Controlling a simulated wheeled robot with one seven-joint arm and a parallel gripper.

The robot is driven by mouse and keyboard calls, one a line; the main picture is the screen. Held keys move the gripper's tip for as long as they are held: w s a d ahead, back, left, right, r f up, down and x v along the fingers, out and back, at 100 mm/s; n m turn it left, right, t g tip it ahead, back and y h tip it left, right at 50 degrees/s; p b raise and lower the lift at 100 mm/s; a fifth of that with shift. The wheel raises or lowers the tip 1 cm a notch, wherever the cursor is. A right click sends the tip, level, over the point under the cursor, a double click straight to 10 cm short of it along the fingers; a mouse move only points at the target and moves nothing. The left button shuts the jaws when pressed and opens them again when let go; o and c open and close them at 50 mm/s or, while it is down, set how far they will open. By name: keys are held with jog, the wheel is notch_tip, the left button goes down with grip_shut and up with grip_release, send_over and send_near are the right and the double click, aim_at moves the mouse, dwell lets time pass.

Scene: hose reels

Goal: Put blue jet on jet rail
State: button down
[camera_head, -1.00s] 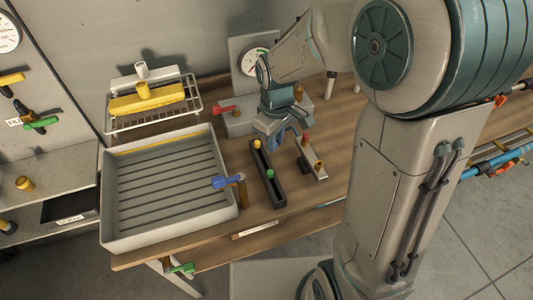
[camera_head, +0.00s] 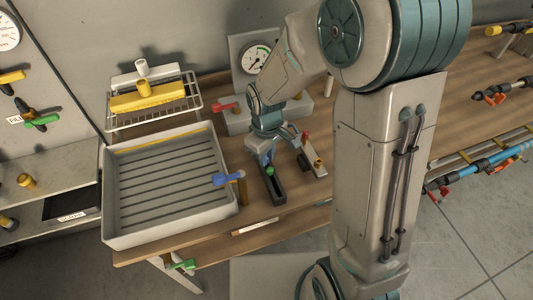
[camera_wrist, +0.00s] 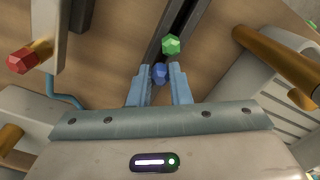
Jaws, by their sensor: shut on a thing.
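My gripper (camera_head: 265,155) is shut on the blue jet (camera_wrist: 160,73), a small faceted blue piece between its two blue fingers in the wrist view. It is over the back part of the black jet rail (camera_head: 277,194). A green jet (camera_head: 269,171) sits in the rail just in front of the gripper; it also shows in the wrist view (camera_wrist: 171,45). The rail's back end is hidden behind my gripper. I cannot tell whether the blue jet touches the rail.
A metal holder (camera_head: 313,166) with a red jet (camera_head: 306,136) and a yellow jet (camera_head: 318,162) stands right of the rail. A post with a blue lever (camera_head: 229,179) stands left, beside the grey tray (camera_head: 120,238). A gauge panel (camera_head: 238,58) stands behind.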

jog(key=shift+f+b, duration=0.3)
jog(key=shift+f, duration=0.2)
jog(key=c, duration=1.3)
grip_release()
jog(key=shift+c, duration=0.2)
jog(key=shift+r, duration=0.1)
jog(key=shift+r+p, duration=0.55)
notch_tip(320, 180, up, 12)
jog(key=s+d+r+m+t, duration=0.3)
jog(key=s+d+m, duration=0.6)
jog(key=s+d, duration=0.3)
jog(key=shift+s+r, duration=0.35)
jog(key=shift+r, duration=0.15)
